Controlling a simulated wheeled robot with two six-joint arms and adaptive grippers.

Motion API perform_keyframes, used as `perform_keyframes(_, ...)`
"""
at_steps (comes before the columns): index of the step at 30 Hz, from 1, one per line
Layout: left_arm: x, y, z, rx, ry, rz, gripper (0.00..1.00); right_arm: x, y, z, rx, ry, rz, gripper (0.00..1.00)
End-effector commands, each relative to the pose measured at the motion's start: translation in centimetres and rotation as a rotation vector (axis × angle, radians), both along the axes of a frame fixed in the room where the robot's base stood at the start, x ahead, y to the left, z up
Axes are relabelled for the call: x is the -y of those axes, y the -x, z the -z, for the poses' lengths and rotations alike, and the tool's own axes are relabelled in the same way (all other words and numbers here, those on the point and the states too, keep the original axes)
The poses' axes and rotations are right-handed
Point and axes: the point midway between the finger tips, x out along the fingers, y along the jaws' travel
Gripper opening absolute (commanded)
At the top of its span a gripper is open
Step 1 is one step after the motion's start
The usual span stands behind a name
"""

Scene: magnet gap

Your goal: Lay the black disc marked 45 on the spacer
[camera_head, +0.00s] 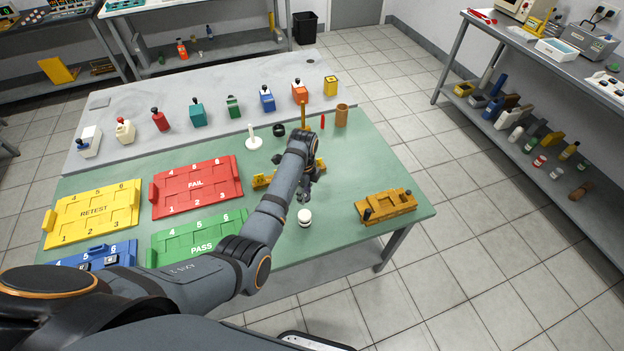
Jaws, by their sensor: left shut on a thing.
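My left gripper (308,188) is over the green table, right of the middle, pointing down. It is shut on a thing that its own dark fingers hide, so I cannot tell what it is. A short white round stack (304,217) stands on the table just below the gripper in the picture; a thin dark line crosses it. I cannot tell whether it is the spacer. A small black round piece (279,130) lies farther back; no number can be read on it. My right gripper is out of view.
A white post on a base (254,142), a brown cylinder (342,115) and a yellow fixture (388,206) stand nearby. Red FAIL (196,186), yellow RETEST (93,213) and green PASS (199,240) trays lie left.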

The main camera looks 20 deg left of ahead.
Motion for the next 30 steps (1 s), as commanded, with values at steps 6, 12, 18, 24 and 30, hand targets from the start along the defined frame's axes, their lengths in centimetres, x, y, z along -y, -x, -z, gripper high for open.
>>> perform_keyframes(6, 1.0, 3.3, -4.3, -0.003, 0.001, -0.322, 0.08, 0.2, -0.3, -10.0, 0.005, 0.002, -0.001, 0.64)
perform_keyframes(12, 1.3, 4.7, -4.2, -0.001, 0.0, -0.461, 0.08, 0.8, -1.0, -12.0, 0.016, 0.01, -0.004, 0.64)
perform_keyframes(18, 1.3, 4.7, -3.8, 0.002, 0.002, -0.475, 0.08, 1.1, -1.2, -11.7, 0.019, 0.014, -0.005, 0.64)
perform_keyframes(24, 1.3, 4.7, -4.0, 0.001, 0.002, -0.474, 0.08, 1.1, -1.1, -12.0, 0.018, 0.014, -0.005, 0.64)
perform_keyframes(30, 1.3, 4.7, -2.7, 0.001, 0.002, -0.474, 0.08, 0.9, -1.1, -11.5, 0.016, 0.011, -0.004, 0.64)
